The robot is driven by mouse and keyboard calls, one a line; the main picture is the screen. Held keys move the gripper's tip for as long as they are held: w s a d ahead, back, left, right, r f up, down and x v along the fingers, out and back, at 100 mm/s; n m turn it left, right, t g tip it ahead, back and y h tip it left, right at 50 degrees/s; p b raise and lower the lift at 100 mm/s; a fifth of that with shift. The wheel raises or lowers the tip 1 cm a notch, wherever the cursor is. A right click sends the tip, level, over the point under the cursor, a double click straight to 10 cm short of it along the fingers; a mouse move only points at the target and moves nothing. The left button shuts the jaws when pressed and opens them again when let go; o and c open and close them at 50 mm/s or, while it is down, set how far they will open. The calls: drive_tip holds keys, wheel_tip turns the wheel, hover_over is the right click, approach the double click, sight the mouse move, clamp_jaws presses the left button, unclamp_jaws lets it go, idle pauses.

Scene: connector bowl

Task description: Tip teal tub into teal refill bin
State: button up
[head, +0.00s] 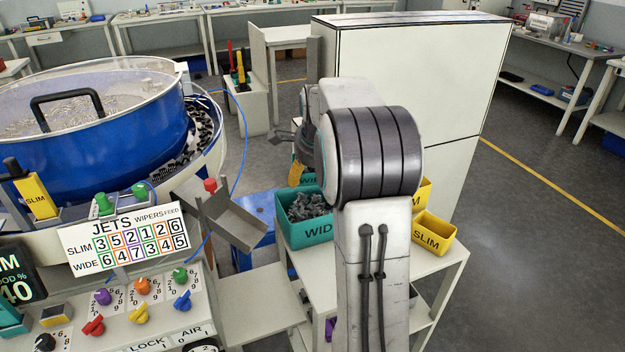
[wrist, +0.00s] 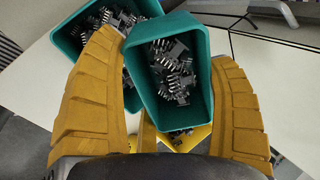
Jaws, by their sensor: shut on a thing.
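My gripper (wrist: 160,105) is shut on a teal tub (wrist: 200,100), with its ochre fingers on either side. The tub holds many grey connectors and its open top faces the wrist camera. In the head view the tub (head: 305,183) shows only partly, behind my arm, with an ochre finger against it. The teal refill bin (head: 305,232), labelled WIDE in part, stands on the white table and holds a heap of grey connectors. In the wrist view the bin (wrist: 70,52) lies to the upper left of the tub, partly covered by it and by the left finger.
Yellow SLIM bins (head: 433,232) stand right of the teal bin. A large blue bowl feeder (head: 100,130) with a metal chute (head: 235,222) is at the left. A tall white cabinet (head: 440,90) stands behind. Open floor lies at the right.

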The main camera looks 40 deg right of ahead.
drive_tip(key=shift+w+f+t+h+b, duration=0.2)
drive_tip(key=shift+f+t+h+b, duration=0.7)
drive_tip(key=shift+b, duration=4.3)
drive_tip(key=t+h+b, duration=0.1)
drive_tip(key=t+b, duration=0.1)
drive_tip(key=b, duration=0.4)
drive_tip(key=t+h+b, duration=0.1)
drive_tip(key=t+b, duration=0.1)
drive_tip(key=b, duration=0.5)
drive_tip(key=w+t+b, duration=0.1)
drive_tip(key=t+b, duration=0.1)
drive_tip(key=b, duration=0.5)
drive_tip(key=shift+d+f+h, duration=0.3)
drive_tip(key=shift+h, duration=0.1)
drive_tip(key=shift+r+t+b, duration=0.25)
drive_tip(key=shift+t+b, duration=0.65)
drive_tip(key=shift+b, duration=1.1)
drive_tip(key=shift+w+r, duration=0.1)
